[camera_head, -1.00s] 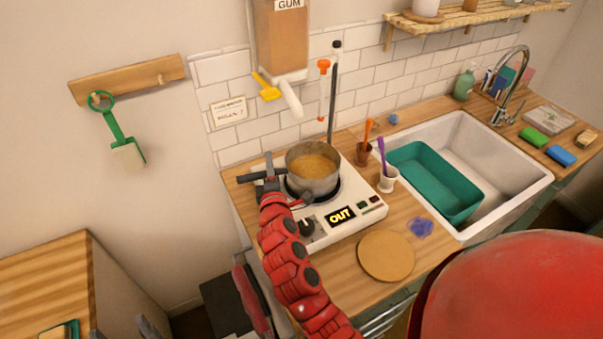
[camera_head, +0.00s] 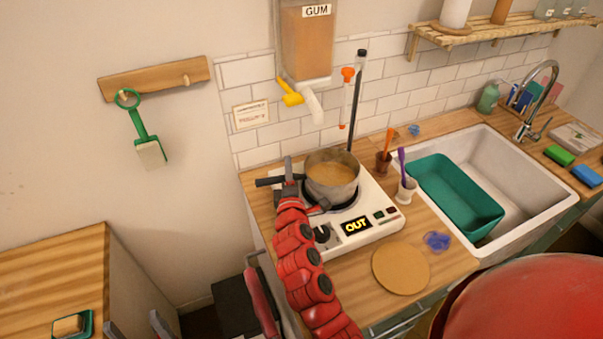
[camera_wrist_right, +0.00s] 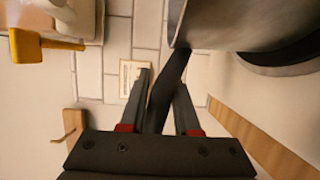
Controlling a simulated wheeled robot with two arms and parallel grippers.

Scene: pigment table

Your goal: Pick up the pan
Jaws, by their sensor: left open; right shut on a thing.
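The pan (camera_head: 333,183) is a grey metal pot with yellow-brown contents and a dark handle (camera_head: 268,181) pointing left. It is over the dark burner of the white hot plate (camera_head: 378,222), whose display reads OUT; I cannot tell for certain whether a gap separates them. My right gripper (camera_head: 290,170), on the red arm, is shut on the handle. In the right wrist view the handle (camera_wrist_right: 168,85) runs between my fingers to the pan (camera_wrist_right: 240,20). My left gripper (camera_head: 135,326) is open and empty at the lower left, only its fingertips showing.
A dispenser marked GUM (camera_head: 305,45) hangs behind the hot plate, with a thermometer-like rod (camera_head: 347,98) nearby. Small cups with tools (camera_head: 405,190), a round wooden board (camera_head: 400,269) and a sink with a teal tub (camera_head: 455,195) are to the right. A wooden surface (camera_head: 50,275) is at the left.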

